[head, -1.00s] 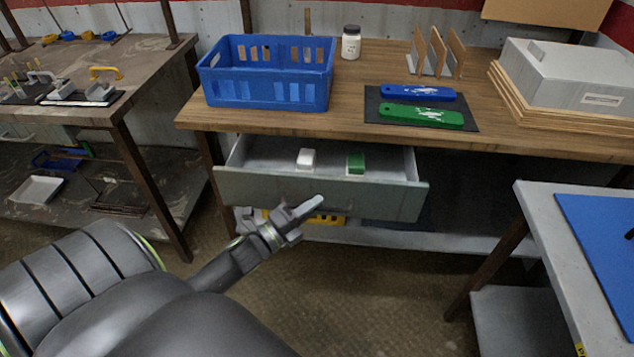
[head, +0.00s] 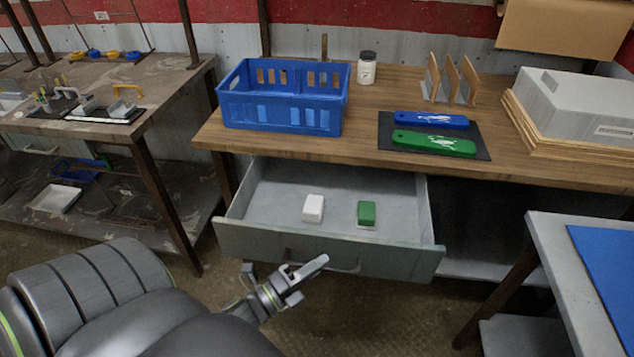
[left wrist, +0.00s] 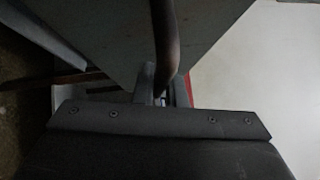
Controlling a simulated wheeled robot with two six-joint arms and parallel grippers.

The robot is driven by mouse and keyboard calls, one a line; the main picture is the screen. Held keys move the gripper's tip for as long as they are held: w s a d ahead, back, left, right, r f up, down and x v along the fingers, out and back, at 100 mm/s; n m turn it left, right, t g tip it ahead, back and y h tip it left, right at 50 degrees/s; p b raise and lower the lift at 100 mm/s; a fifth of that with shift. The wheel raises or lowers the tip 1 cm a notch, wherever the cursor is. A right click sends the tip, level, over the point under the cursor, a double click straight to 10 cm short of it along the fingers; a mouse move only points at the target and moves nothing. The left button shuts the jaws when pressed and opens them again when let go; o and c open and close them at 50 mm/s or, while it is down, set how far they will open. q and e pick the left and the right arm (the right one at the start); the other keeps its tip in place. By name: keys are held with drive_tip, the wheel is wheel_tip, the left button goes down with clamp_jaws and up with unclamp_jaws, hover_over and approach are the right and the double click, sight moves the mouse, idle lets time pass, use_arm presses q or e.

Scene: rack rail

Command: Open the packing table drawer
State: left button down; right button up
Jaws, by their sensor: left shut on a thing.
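The packing table drawer (head: 400,258) is grey-green and stands well out from under the wooden table (head: 300,144). A white block (head: 313,208) and a green block with a white base (head: 366,213) lie in it. The drawer handle (head: 350,268) is a curved bar on the front panel. My left gripper (head: 312,268) is at the front panel, shut on the handle, which partly hides behind it. In the left wrist view the handle (left wrist: 164,40) runs down between the jaws (left wrist: 162,90). My right gripper is not in view.
A blue crate (head: 282,115), a white jar (head: 367,68) and a dark mat (head: 467,150) with blue and green tools are on the tabletop. A grey table (head: 548,270) with a blue top stands at the right. Floor shows before the drawer.

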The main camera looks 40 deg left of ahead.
use_arm(q)
drive_tip(key=c, duration=1.8)
unclamp_jaws()
drive_tip(key=shift+o, duration=0.2)
